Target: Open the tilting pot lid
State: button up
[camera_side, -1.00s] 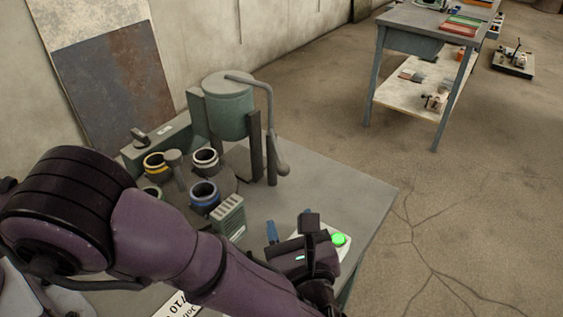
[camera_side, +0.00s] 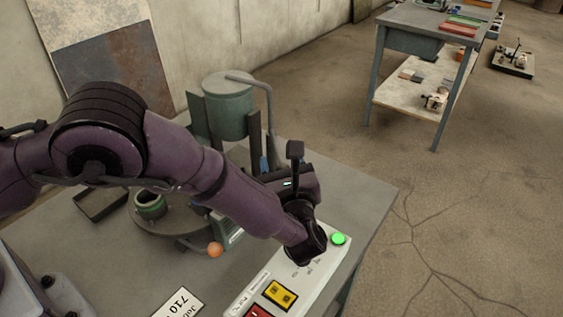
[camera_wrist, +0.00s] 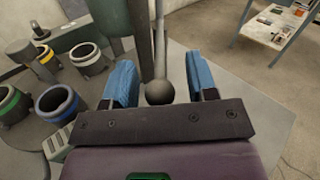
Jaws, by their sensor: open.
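The tilting pot is a grey-green cylinder (camera_side: 224,118) standing between dark uprights at the back of the table. Its flat lid (camera_side: 218,82) lies level on top, closed as far as I can see. A bent grey lid handle (camera_side: 268,100) runs from the lid down the pot's right side. Its ball end (camera_wrist: 160,93) shows in the wrist view, between my two blue fingers and a little beyond them or level with them. My gripper (camera_wrist: 162,78) is open. I cannot tell whether it touches the ball. In the side view my arm hides the ball.
Coloured-ring crucibles (camera_wrist: 56,103) stand on a round plate left of my gripper. A control panel (camera_side: 292,278) with a lit green button (camera_side: 338,239) lies at the table's front right. An orange knob (camera_side: 215,249) sits near the plate. The table's right part is clear.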

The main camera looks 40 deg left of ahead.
jog(key=shift+w+a, duration=0.1)
grip_shut()
